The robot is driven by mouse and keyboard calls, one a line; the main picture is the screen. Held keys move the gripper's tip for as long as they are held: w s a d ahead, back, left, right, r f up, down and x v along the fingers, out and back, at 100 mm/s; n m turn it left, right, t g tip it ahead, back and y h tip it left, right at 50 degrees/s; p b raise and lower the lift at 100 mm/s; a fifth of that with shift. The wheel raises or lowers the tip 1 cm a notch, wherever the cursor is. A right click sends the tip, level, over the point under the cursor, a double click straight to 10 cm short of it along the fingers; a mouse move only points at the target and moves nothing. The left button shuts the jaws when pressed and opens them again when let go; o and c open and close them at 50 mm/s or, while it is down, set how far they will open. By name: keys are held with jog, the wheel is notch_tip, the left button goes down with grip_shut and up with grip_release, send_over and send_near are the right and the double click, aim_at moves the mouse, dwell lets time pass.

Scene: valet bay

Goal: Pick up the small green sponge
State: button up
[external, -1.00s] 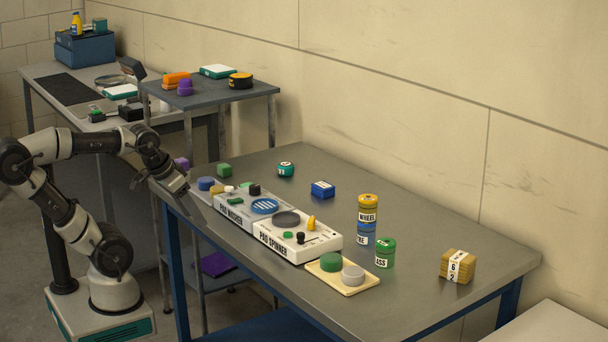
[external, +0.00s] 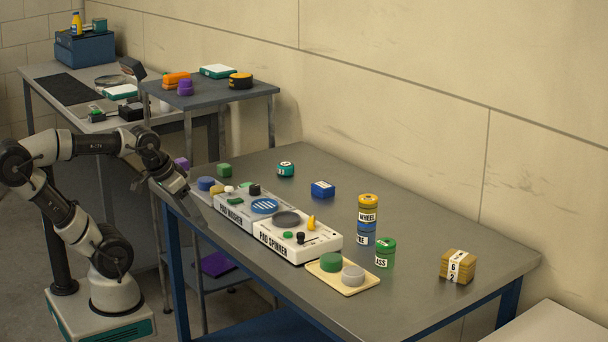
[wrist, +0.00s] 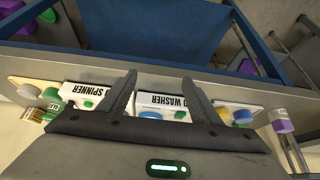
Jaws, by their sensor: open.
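A small green block (external: 224,170), which may be the sponge, sits at the table's far left corner. A flatter green piece (external: 235,201) lies on the pad washer (external: 230,213); I cannot tell which of them is the sponge. My gripper (external: 190,202) is open and empty at the table's left edge, in front of the pad washer and apart from both green pieces. In the wrist view my open fingers (wrist: 160,77) span part of the pad washer and pad spinner (wrist: 82,93), with the table's front edge beyond.
A pad spinner (external: 290,240) adjoins the washer. A cream tray (external: 343,289) with round pads stands nearer. A stacked yellow and blue can pair (external: 367,222), a green can (external: 385,253) and a tan block (external: 457,267) stand to the right. The table's front right is clear.

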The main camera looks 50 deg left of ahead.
jog(key=w+a+r+g+y+p, duration=0.1)
jog(key=w+a+r+p, duration=0.65)
jog(key=w, duration=0.25)
jog(key=w+a+r+g+p, duration=0.1)
jog(key=w+a+r+p, duration=0.6)
jog(key=w+a+r, duration=0.25)
jog(key=h+p, duration=0.1)
jog(key=p, duration=0.7)
send_over(224, 165)
jog(key=s, duration=0.2)
jog(key=shift+g, duration=0.3)
jog(key=f, duration=1.5)
jog(key=shift+w+d, duration=0.1)
jog(key=shift+d, duration=0.25)
jog(key=shift+a+x, duration=0.15)
jog(key=shift+x, duration=1.35)
jog(key=shift+a+x, duration=0.1)
jog(key=shift+x, duration=1.35)
jog(key=shift+c, duration=0.2)
